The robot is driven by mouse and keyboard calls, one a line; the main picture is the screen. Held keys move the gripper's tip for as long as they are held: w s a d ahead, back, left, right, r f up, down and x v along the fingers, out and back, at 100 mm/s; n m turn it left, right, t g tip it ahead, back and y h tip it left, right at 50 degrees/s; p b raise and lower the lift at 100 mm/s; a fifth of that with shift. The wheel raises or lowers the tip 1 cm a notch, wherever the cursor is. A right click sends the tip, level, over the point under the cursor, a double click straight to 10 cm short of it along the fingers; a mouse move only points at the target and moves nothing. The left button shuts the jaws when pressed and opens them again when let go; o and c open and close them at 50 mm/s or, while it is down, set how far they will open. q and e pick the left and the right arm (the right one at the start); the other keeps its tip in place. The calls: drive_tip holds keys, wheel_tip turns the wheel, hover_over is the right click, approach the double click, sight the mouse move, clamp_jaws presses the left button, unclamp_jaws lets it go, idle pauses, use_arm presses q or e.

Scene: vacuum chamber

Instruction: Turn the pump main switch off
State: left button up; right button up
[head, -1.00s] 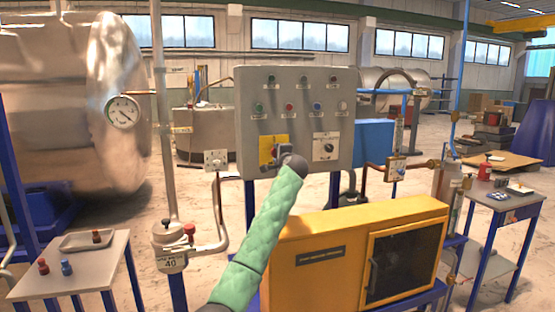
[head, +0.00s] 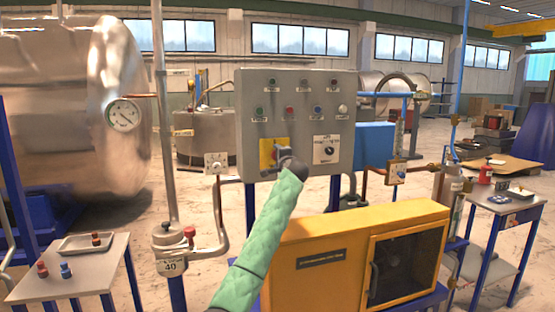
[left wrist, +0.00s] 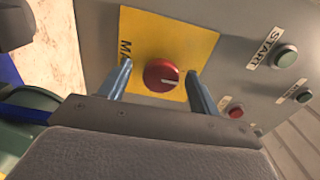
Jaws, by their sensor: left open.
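The main switch is a red round knob (left wrist: 162,76) with a pale pointer line, on a yellow plate (left wrist: 190,42) in the left wrist view. The plate also shows in the head view (head: 265,152), at the lower left of the grey control panel (head: 296,92); there my gripper hides the knob. My left gripper (head: 281,152) is at the plate, on the green-sleeved arm. In the left wrist view its blue-grey fingers (left wrist: 158,72) are open, one on each side of the knob, with visible gaps. My right gripper is not in view.
Coloured buttons (head: 290,112) sit above the switch, and a dial (head: 329,150) is to its right. A yellow cabinet (head: 335,262) stands below the panel. A pipe with a valve (head: 216,163) is on the left, beside a small table (head: 80,275).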

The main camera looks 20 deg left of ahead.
use_arm(q)
drive_tip(key=b+v, duration=0.2)
drive_tip(key=v, duration=0.5)
drive_tip(key=shift+s+d, duration=0.25)
drive_tip(key=shift+s, duration=0.1)
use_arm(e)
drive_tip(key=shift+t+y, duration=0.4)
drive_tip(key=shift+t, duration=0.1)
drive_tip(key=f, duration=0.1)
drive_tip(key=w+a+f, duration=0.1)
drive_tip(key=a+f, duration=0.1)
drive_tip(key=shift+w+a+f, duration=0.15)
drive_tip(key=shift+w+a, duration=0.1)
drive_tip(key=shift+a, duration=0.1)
